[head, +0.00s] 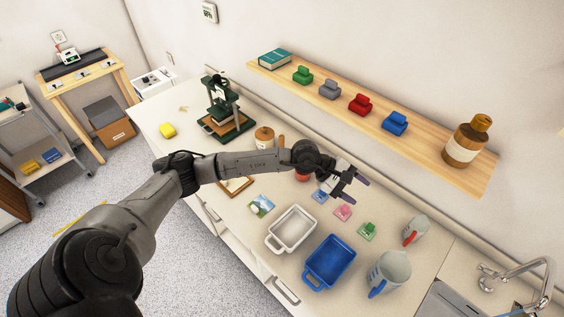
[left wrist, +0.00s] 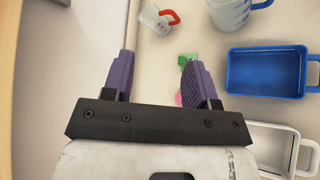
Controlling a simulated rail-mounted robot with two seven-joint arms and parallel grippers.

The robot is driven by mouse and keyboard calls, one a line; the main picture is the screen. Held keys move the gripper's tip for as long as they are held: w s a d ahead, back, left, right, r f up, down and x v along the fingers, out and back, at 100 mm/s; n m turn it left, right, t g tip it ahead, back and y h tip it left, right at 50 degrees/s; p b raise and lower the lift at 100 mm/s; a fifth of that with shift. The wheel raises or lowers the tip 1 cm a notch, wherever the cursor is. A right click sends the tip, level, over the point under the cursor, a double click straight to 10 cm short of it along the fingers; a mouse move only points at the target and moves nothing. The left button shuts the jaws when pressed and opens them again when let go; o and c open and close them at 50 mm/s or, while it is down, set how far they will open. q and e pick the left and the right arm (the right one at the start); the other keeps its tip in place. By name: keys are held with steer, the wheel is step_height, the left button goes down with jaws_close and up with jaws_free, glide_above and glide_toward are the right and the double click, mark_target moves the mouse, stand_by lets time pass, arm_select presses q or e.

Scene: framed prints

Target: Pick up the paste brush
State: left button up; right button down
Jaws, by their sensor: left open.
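I cannot make out the paste brush for certain. A small upright wooden piece (head: 281,142) stands beside a brown-and-cream jar (head: 264,139) at the back of the counter, behind my left arm; it may be a brush handle. A small orange-red item (head: 302,177) is partly hidden under my left wrist. My left gripper (head: 352,187) is open, above the back of the counter near the small coloured blocks. My right gripper is not in view.
A white tray (head: 291,229), a blue tray (head: 330,262), a blue-handled jug (head: 389,272) and a red-handled cup (head: 416,230) stand on the counter. A wooden shelf (head: 430,158) with coloured blocks and a brown bottle (head: 467,142) is on the wall. A green press (head: 226,108) stands further left.

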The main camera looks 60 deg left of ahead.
arm_select(q)
steer(key=w+a+f+m+g+y+b, duration=0.1)
steer(key=a+f+m+y, duration=0.15)
steer(key=a, duration=0.45)
steer(key=a+f+m+g+y+b, duration=0.1)
steer(key=a+f+y+b, duration=0.1)
steer(key=a+y, duration=0.35)
steer(key=m+g+y+b, duration=0.1)
steer(key=g+y+b, duration=0.2)
steer(key=y, duration=0.2)
glide_toward(281, 141)
steer(key=shift+y, duration=0.3)
steer(key=b+x, duration=0.1)
steer(key=x, duration=0.5)
steer(key=shift+w+d+f, duration=0.15)
steer(key=shift+w+f, duration=0.05)
steer(key=shift+x, duration=2.6)
steer(key=shift+f, duration=0.5)
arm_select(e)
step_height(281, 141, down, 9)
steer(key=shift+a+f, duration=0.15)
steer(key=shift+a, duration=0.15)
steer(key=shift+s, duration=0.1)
arm_select(q)
steer(key=c, duration=0.9)
jaws_close()
